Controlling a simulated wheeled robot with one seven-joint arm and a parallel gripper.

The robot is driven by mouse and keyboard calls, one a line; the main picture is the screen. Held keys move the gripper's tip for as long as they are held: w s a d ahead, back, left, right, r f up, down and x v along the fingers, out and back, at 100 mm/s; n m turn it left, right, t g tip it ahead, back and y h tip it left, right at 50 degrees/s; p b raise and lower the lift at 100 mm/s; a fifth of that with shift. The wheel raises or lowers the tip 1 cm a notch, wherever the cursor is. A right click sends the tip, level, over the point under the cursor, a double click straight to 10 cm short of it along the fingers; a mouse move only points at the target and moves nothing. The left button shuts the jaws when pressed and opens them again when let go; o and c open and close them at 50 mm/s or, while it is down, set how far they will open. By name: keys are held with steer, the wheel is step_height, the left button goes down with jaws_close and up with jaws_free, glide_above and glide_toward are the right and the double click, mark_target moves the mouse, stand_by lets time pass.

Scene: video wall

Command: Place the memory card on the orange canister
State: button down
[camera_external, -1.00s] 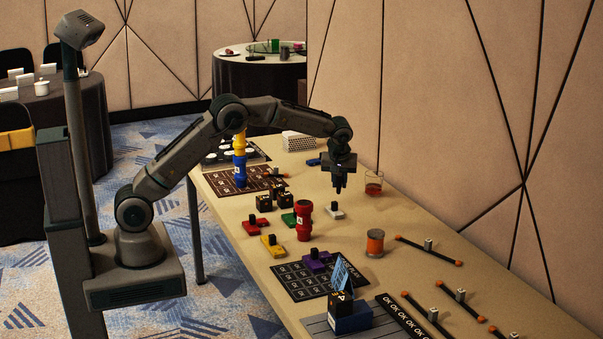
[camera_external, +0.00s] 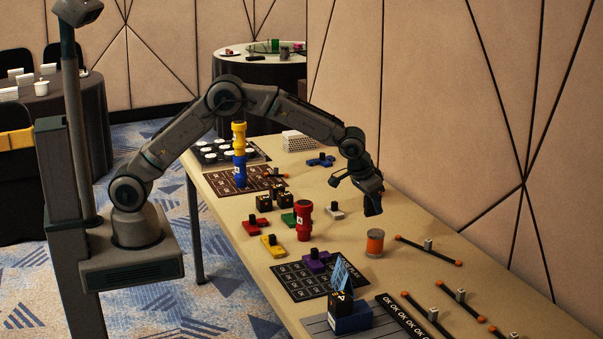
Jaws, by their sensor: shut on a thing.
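The orange canister (camera_external: 375,243) stands upright on the right part of the long table, an orange cylinder with pale grey ends. Nothing shows on its top. My gripper (camera_external: 373,210) points down, tilted, above and just behind the canister in the picture, apart from it. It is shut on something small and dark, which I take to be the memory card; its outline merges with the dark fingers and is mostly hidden.
A red canister (camera_external: 303,222) and a white knobbed piece (camera_external: 334,211) stand left of the orange canister. Rods with orange ends (camera_external: 428,249) lie to its right. A blue box with a card (camera_external: 348,318) is in front. Bare table surrounds the orange canister.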

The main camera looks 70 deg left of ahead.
steer(key=p, duration=0.2)
glide_above(378, 231)
step_height(378, 231, down, 4)
steer(key=shift+f, duration=0.15)
step_height(378, 231, down, 4)
steer(key=shift+r+p, duration=0.2)
steer(key=shift+p, duration=0.15)
steer(key=shift+f, duration=0.25)
steer(key=shift+f, duration=0.1)
steer(key=shift+f+b, duration=0.15)
steer(key=shift+b, duration=0.15)
steer(key=c, duration=1.3)
jaws_free()
